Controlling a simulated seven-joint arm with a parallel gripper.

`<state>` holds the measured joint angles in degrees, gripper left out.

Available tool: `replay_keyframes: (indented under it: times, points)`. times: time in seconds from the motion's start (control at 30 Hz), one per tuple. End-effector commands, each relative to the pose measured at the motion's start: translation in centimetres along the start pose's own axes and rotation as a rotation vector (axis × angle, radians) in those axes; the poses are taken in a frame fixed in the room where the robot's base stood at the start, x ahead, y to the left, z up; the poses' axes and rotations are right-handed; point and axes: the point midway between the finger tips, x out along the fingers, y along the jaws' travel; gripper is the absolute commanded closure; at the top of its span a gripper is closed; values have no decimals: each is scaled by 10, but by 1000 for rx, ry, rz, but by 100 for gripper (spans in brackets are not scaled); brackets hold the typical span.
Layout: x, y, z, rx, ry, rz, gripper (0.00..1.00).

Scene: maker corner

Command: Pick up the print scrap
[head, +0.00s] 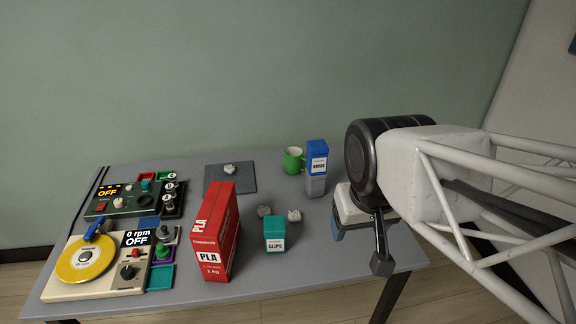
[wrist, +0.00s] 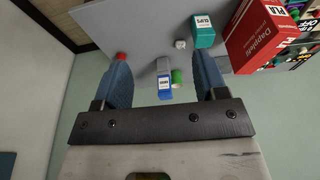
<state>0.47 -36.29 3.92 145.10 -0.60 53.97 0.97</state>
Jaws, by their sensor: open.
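Three small pale lumps lie on the table, and I cannot tell for sure which is the print scrap. One light grey lump (head: 294,215) sits just right of the teal clips box, a darker grey lump (head: 264,211) sits behind that box, and a whitish lump (head: 229,169) lies on the dark mat. In the wrist view one pale lump (wrist: 180,44) shows beyond the fingertips, beside the teal box. My gripper (head: 359,248) is open and empty at the table's right side, right of the lumps. Its two blue fingers (wrist: 162,78) stand wide apart.
The teal clips box (head: 275,236) and tall red PLA box (head: 220,232) stand close left. A blue-and-grey box (head: 316,168) and green mug (head: 293,160) stand behind. The dark mat (head: 244,181) lies farther back. Control devices fill the left side. A red object (wrist: 121,57) shows near one finger.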

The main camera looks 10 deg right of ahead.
Motion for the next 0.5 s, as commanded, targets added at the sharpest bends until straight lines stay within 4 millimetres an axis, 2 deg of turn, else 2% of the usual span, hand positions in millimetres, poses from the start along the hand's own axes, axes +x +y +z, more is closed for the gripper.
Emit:
replay_keyframes:
  times: [0.27,0.5]
  points:
    - [3,-1,-11,40,-7,0,34]
    - [18,-3,-46,186,-31,1,34]
